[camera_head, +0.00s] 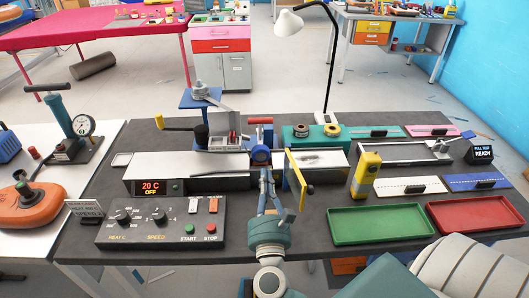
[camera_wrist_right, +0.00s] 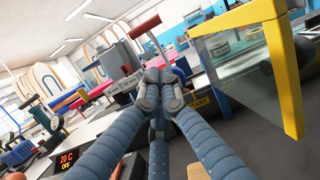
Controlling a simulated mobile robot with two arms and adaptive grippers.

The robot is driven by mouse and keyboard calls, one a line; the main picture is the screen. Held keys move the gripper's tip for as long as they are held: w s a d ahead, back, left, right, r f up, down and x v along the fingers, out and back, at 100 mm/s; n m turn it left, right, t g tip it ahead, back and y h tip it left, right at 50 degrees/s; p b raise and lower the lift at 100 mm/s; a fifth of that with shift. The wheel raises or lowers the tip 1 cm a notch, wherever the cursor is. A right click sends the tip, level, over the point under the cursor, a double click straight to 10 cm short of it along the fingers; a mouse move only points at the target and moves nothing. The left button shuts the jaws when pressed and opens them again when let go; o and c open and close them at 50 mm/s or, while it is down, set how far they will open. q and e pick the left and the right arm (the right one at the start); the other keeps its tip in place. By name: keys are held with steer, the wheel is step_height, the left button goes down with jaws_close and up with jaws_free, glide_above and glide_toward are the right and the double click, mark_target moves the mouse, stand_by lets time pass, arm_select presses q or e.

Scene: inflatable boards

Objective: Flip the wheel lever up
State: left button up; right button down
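A lever with a red handle (camera_head: 261,120) stands at the middle of the bench machine, above a blue round part (camera_head: 261,155). In the right wrist view the red handle (camera_wrist_right: 145,26) is beyond my fingertips, on a thin metal shaft slanting down to the right. My right gripper (camera_head: 264,178) reaches in from the front, just before the blue part. Its ribbed blue fingers (camera_wrist_right: 158,92) come together at the tips, below the red handle. I see nothing clearly held between them; contact with the lever cannot be told. My left gripper is not in view.
A yellow-framed clear guard (camera_head: 300,180) stands close right of my right gripper. A yellow-handled crank (camera_head: 175,124) is at the left. A control panel (camera_head: 160,222) lies front left. A yellow device (camera_head: 366,174) and green tray (camera_head: 376,224) are at the right.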

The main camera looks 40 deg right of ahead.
steer(key=p, duration=0.4)
glide_toward(263, 122)
steer(key=w+d+f, duration=0.3)
steer(key=w+f, duration=0.1)
steer(key=w, duration=0.1)
steer(key=r, duration=0.1)
steer(key=p, duration=0.1)
steer(key=w+r+p, duration=0.1)
steer(key=shift+d+r, duration=0.3)
steer(key=shift+r, duration=0.1)
steer(key=shift+r, duration=0.1)
steer(key=shift+w+d+r+p, duration=0.25)
steer(key=shift+w+r, duration=0.15)
steer(key=shift+r, duration=0.25)
steer(key=shift+w+d+r+p, duration=0.1)
steer(key=shift+w+d+r, duration=0.25)
steer(key=shift+r, duration=0.35)
steer(key=r+b+x, duration=0.3)
steer(key=x, duration=1.3)
